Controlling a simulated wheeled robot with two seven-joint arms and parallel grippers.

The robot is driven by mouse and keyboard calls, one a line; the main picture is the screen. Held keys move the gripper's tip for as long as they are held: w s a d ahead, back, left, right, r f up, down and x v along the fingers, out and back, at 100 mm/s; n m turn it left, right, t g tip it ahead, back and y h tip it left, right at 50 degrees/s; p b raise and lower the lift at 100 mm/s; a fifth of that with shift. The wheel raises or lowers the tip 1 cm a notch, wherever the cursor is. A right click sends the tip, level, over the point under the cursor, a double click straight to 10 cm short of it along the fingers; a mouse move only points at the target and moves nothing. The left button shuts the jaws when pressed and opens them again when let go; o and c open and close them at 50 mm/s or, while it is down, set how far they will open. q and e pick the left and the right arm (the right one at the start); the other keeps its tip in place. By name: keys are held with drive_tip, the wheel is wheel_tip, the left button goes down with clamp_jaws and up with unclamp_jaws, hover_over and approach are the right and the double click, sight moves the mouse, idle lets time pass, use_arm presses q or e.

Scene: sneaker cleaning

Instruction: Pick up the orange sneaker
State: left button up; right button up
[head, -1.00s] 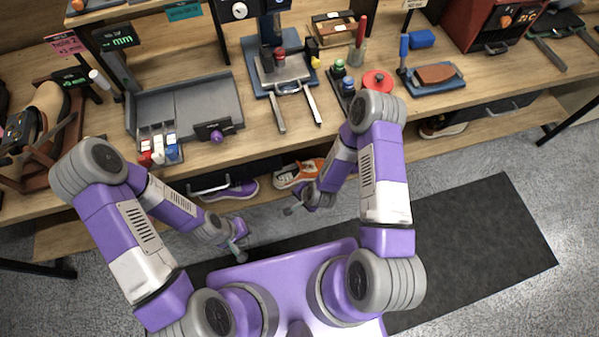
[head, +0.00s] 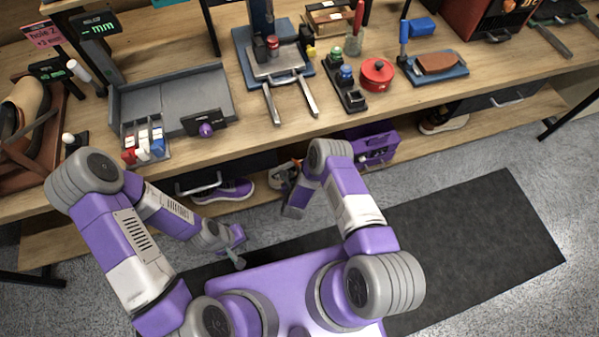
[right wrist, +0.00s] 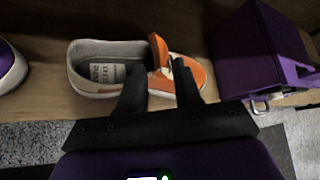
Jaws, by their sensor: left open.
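The orange sneaker (right wrist: 100,78) with a cream heel rests on the wooden lower shelf in the right wrist view, heel left and toe right. In the head view only part of the sneaker (head: 279,180) shows beside my right arm. My right gripper (right wrist: 159,67) is at the sneaker's front half, its two dark fingers apart with the orange tongue and upper between them. I cannot tell whether the fingers touch it. My right fingertips are hidden by the arm in the head view. My left gripper (head: 238,258) is open and empty, low before the bench and away from the sneaker.
A purple box with a handle (right wrist: 247,55) stands right of the sneaker, also in the head view (head: 374,148). A purple sneaker (head: 228,190) lies to its left. The workbench top (head: 215,150) overhangs the lower shelf. A dark mat (head: 480,235) lies on the floor.

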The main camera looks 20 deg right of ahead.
sight(296, 166)
drive_tip(key=b+x, duration=0.2)
drive_tip(key=x, duration=0.3)
drive_tip(key=shift+a+f, duration=0.1)
drive_tip(key=shift+c, duration=0.5)
clamp_jaws()
